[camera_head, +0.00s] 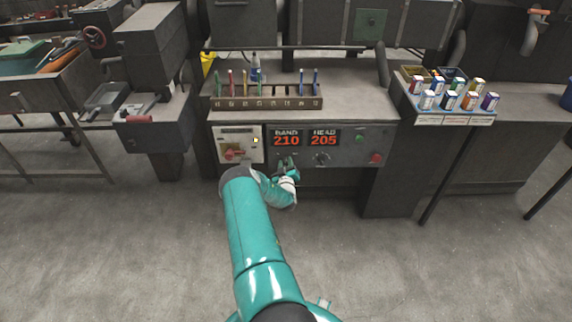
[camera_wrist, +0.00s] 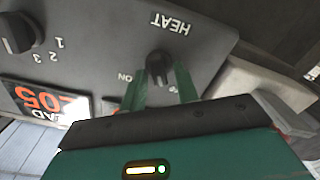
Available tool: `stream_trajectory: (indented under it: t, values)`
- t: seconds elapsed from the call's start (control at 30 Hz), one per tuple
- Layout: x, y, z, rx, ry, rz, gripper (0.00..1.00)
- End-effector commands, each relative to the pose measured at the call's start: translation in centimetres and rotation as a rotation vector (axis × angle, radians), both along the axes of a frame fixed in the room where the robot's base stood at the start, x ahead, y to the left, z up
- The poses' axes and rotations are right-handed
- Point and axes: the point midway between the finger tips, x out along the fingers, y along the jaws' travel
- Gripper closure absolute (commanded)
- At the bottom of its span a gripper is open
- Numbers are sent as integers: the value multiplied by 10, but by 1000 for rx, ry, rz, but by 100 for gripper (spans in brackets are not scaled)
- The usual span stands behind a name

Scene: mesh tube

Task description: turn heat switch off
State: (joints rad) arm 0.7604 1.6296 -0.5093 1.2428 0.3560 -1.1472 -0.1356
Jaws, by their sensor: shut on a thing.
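The heat switch (camera_wrist: 159,66) is a small dark rotary knob on the grey control panel, under an upside-down HEAT label in the wrist view. ON is printed to its left, and a small mark partly shows to its right. My gripper (camera_wrist: 161,80) has its two green fingers on either side of the knob and is shut on it. The knob's grip ridge looks roughly upright in that picture; its exact setting is hard to tell. In the head view my gripper (camera_head: 287,167) is at the panel below the BAND display and hides the switch.
Red displays read BAND 210 (camera_head: 286,138) and HEAD 205 (camera_head: 324,138). A numbered selector knob (camera_head: 322,158), a red button (camera_head: 376,158) and a green button (camera_head: 360,139) are to the right. A pale plate with a red switch (camera_head: 233,154) is to the left. Open floor lies in front.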

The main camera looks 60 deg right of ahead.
Motion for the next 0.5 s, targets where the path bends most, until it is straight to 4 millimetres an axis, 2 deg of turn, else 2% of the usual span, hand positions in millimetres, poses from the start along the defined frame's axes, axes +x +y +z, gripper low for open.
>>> stream_trajectory:
  t: [0.2,0.5]
  values:
    - [1,2,-2,-66,135,1,92]
    - [1,2,-3,-117,232,0,92]
